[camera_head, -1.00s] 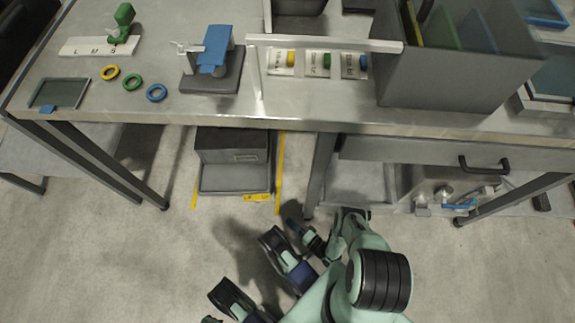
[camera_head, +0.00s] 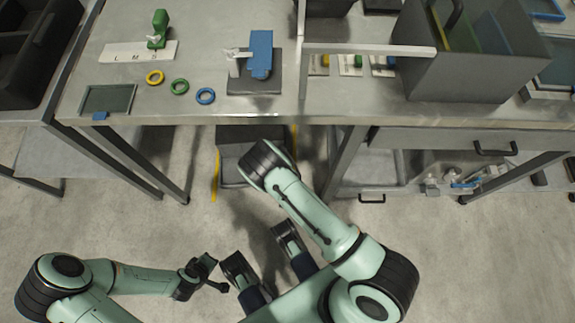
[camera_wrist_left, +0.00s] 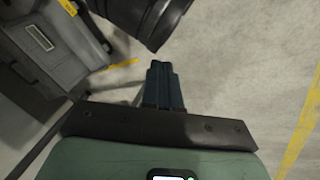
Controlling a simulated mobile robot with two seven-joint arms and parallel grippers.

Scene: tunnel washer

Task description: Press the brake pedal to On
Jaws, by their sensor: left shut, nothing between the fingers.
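I cannot make out the brake pedal for certain. A grey floor unit (camera_head: 232,145) with a low front tray sits under the bench; my right arm covers much of it in the head view. A grey unit with a label plate (camera_wrist_left: 22,52) shows at the upper left of the left wrist view. My left gripper (camera_head: 214,280) is low in the head view, in front of the bench and apart from the floor unit. Its dark fingers (camera_wrist_left: 160,72) are together and empty in the wrist view, over bare floor. My right gripper is not visible.
A steel bench (camera_head: 215,117) overhangs the floor unit, with legs on both sides. A yellow floor line (camera_head: 214,172) runs beside the unit. Fittings with a blue lever (camera_head: 466,184) sit under the bench at right. A dark cylinder (camera_wrist_left: 145,18) is close above the fingers. Floor is clear at right.

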